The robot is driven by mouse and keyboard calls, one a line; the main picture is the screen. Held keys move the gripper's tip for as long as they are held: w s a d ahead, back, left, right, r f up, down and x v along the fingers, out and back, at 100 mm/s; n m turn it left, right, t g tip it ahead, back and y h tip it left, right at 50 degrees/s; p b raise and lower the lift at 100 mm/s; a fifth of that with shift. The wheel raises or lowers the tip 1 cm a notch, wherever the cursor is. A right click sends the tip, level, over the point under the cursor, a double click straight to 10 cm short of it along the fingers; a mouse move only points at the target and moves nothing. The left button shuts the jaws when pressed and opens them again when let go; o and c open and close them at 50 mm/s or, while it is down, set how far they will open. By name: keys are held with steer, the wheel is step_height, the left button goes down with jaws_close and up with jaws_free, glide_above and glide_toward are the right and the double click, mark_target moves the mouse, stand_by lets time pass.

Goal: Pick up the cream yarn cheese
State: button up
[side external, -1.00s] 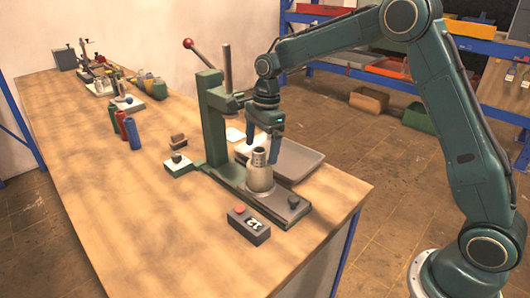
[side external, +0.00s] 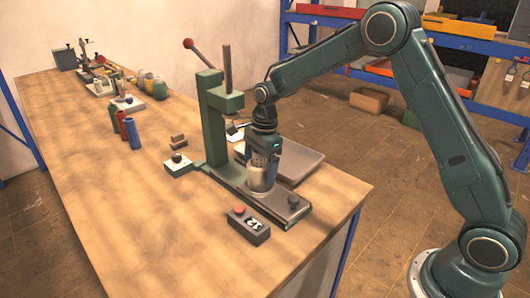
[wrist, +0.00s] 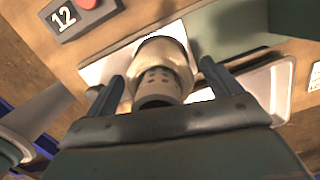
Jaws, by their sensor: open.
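The cream yarn cheese (side external: 259,184) stands upright on the grey base of the green press, with a perforated core showing at its top. In the wrist view the cheese (wrist: 165,51) is between the two fingers, its core towards the palm. My gripper (side external: 263,168) points down over the cheese and hides its upper part in the side view. The fingers are open, one on each side of the cheese, and a gap shows in the wrist view (wrist: 163,82). I cannot tell how far down the cheese they reach.
The green press column (side external: 213,128) stands close to the left of my gripper. A grey tray (side external: 300,165) lies behind. A box marked 12 (side external: 248,226) sits in front. Blue, red and green cylinders (side external: 132,132) stand further left. The near-left tabletop is clear.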

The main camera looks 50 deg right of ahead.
stand_by(0.5)
steer(key=c, duration=1.2)
steer(key=shift+o, duration=0.2)
steer(key=shift+r, duration=0.15)
step_height(320, 180, up, 20)
steer(key=shift+f, duration=0.2)
